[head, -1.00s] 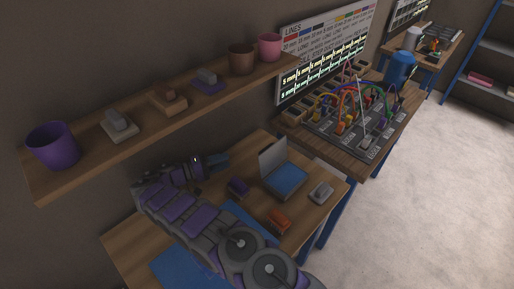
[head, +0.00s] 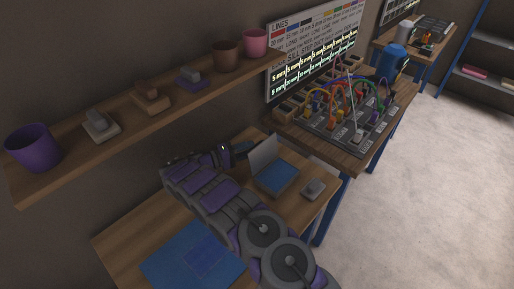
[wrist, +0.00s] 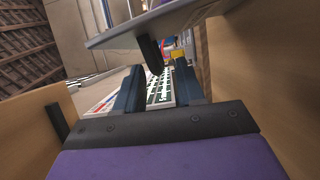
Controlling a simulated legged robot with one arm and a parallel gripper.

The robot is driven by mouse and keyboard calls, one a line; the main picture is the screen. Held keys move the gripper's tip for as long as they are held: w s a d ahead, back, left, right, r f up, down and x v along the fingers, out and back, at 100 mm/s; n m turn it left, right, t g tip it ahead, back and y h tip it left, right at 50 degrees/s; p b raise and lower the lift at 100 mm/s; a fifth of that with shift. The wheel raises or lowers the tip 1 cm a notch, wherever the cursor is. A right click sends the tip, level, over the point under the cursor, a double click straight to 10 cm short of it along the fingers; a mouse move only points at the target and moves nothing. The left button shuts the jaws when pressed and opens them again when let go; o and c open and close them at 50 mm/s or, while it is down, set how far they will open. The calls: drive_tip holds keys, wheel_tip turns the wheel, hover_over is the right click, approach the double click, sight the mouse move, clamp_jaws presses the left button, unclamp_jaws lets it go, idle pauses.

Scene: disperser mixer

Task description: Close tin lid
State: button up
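The tin (head: 274,178) stands on the wooden table with a blue inside. Its grey lid (head: 263,152) is up, tilted back at the tin's far left edge. My gripper (head: 241,148) is just left of the raised lid, on its back side. In the wrist view my gripper (wrist: 158,85) shows two blue fingers spread apart with nothing held between them. A grey plate (wrist: 135,30), apparently the lid, crosses above the fingers, with a dark tab hanging below it. I cannot tell whether a finger touches it.
A grey block (head: 314,188) lies right of the tin. A blue mat (head: 195,258) covers the near table. A shelf (head: 130,122) with cups and small blocks runs above my arm. A board with coloured cables (head: 345,115) stands on the table behind.

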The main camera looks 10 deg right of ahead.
drive_tip(key=shift+w+b+x, duration=0.15)
drive_tip(key=shift+x, duration=0.55)
drive_tip(key=shift+w+b+x, duration=0.15)
drive_tip(key=shift+x, duration=0.55)
drive_tip(key=shift+d, duration=0.65)
drive_tip(key=shift+c, duration=1.2)
drive_tip(key=shift+a, duration=0.35)
clamp_jaws()
